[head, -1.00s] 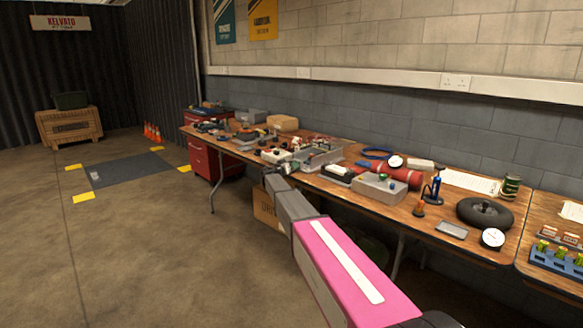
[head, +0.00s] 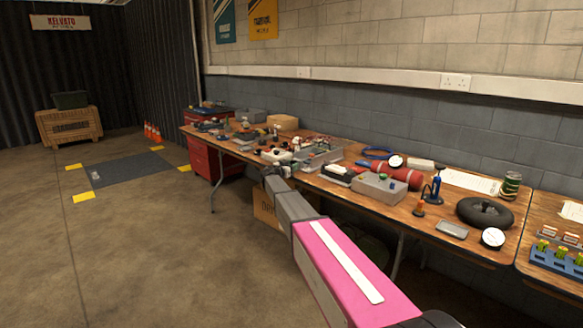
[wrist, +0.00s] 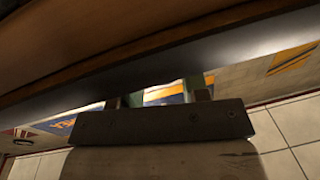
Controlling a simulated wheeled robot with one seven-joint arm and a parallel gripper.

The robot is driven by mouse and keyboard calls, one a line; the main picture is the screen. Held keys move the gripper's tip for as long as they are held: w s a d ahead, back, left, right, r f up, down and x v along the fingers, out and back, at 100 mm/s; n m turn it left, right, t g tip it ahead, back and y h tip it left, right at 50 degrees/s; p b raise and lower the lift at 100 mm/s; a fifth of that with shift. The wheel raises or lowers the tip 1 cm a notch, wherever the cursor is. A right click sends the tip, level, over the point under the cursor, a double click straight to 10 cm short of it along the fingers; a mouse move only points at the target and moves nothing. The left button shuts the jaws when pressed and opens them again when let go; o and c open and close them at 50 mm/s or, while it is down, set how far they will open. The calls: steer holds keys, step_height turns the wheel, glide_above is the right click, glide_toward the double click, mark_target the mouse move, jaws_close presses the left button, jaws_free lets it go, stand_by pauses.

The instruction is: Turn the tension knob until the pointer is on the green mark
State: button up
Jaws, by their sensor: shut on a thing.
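My gripper (wrist: 158,98) is at the front edge of the long workbench, at the far end of my outstretched arm. In the wrist view its two fingers stand apart and reach behind a dark band. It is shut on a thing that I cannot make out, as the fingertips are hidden. I cannot pick out the tension knob, its pointer or the green mark in either view.
A cardboard box (head: 265,212) stands underneath. The floor at left is open.

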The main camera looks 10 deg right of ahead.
steer(key=shift+s+f, duration=0.1)
steer(key=o, duration=0.9)
steer(key=v, duration=1)
steer(key=shift+s+a, duration=0.25)
steer(key=shift+a, duration=0.1)
